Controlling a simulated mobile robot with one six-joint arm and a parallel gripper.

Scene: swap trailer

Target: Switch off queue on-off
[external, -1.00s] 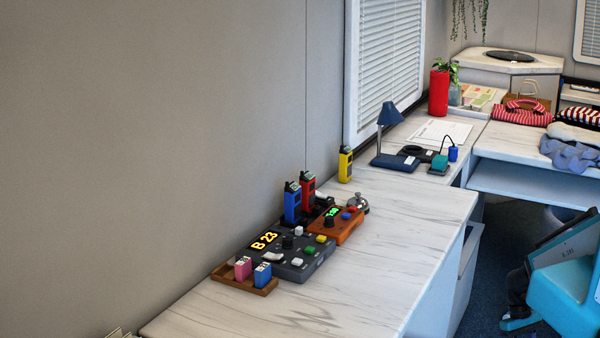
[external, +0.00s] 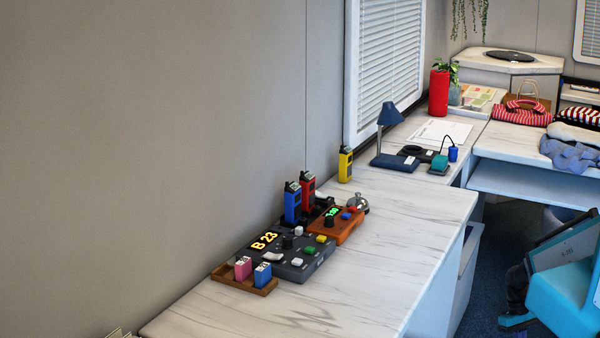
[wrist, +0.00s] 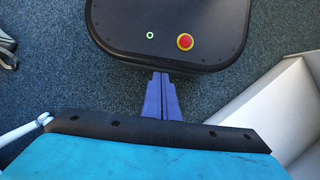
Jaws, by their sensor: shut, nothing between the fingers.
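The dark grey queue console (external: 316,262) sits on the marble-patterned counter and shows "B 23" on a lit yellow display (external: 265,241). It carries a white rocker-like switch (external: 272,257), a black knob (external: 288,242), and white, green and yellow buttons. The labels are too small to read, so I cannot tell which control is the on-off or its position. My gripper (wrist: 161,78) shows in the wrist view with its purple fingers together and empty, above my black base. It is far from the console, which is outside the wrist view.
An orange console (external: 338,233) with a green display adjoins the queue console. A wooden tray (external: 225,276) with pink and blue blocks is in front. Blue and red radios (external: 293,203) and a bell (external: 358,204) stand behind. The counter's near right part (external: 385,270) is clear.

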